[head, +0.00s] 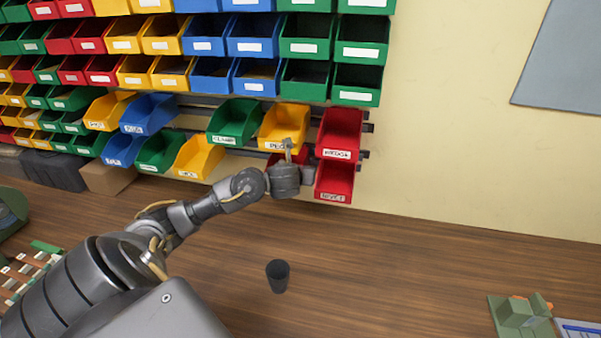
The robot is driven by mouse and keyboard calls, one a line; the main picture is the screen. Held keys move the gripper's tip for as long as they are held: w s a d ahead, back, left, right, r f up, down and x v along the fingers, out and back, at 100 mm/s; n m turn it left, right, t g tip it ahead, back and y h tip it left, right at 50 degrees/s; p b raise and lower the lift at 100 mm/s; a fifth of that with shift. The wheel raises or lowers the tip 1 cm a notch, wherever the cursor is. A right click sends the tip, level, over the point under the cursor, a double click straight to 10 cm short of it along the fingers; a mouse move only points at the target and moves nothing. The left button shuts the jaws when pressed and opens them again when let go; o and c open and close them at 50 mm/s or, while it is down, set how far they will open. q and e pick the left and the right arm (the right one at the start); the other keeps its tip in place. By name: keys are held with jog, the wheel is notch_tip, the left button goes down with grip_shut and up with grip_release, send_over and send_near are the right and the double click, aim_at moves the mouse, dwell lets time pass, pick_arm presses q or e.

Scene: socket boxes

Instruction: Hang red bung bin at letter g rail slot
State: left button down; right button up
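My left arm reaches up from the lower left to the lowest bin rails. Its gripper (297,162) is at the lower rail, in front of a mostly hidden red bin (274,158). Whether the fingers are closed on that bin's wall cannot be told, and its label is hidden. Two other red bins hang to the right: an upper one labelled "WEDGE" (338,133) and a lower one whose label seems to read "RIVET" (334,180). No label reading "bung" and no rail letter g can be made out. My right gripper is not in view.
A yellow bin (283,127) and a green bin (235,122) hang on the upper rail. A yellow bin (197,157) hangs on the lower rail, with a gap to its right. Another gap shows left of the green bin. A dark cup (278,275) stands on the wooden surface (400,270).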

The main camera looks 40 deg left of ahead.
pick_arm(q)
jog(key=shift+f+b, duration=0.1)
jog(key=shift+b, duration=0.25)
jog(key=c, duration=1.6)
grip_release()
jog(key=p+v, duration=0.5)
jog(key=v, duration=0.6)
jog(key=shift+f, duration=0.15)
